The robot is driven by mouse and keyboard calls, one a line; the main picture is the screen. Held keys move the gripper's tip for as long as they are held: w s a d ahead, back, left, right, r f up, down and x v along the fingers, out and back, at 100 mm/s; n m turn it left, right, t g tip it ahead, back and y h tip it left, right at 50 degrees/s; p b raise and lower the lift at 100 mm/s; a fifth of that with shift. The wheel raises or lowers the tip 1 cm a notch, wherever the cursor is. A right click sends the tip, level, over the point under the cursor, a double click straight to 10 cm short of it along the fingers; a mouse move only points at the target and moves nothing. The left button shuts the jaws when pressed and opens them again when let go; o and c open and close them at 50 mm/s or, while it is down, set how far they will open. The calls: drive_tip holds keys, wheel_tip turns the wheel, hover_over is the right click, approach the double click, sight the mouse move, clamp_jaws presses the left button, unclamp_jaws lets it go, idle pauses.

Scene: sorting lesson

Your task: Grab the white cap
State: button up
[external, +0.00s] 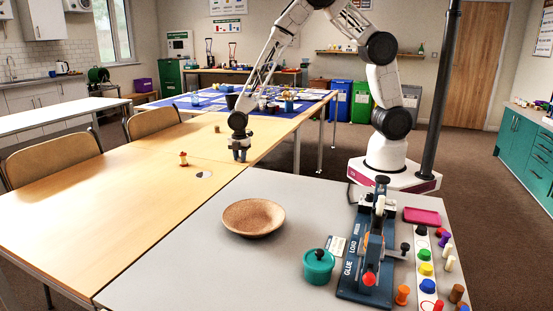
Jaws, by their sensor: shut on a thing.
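My gripper (240,153) is over the light wooden table, close to its right edge. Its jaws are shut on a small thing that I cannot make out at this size. A flat white round piece (204,174) lies on the wooden table, in front of my gripper and to its left, apart from it. I cannot tell whether it is a cap or a paper disc. Small white pieces also stand at the right of the grey table, one cream-white (449,263) beside the coloured caps.
An apple-core-like object (183,159) stands left of my gripper. The grey table holds a brown bowl (253,217), a teal lidded pot (318,267), a blue glue press (365,270), a pink tray (422,216) and several coloured caps. The wooden table's left side is clear.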

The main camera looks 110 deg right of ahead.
drive_tip(key=shift+r, duration=1.15)
drive_tip(key=shift+s+a+r, duration=0.15)
drive_tip(key=shift+s+r, duration=0.3)
drive_tip(key=shift+r, duration=0.2)
drive_tip(key=s+a, duration=0.2)
drive_tip(key=s, duration=0.5)
drive_tip(key=s+a+r, duration=0.1)
drive_tip(key=s+a, duration=0.2)
drive_tip(key=s, duration=0.4)
drive_tip(key=shift+r, duration=0.15)
drive_tip(key=shift+s, duration=0.1)
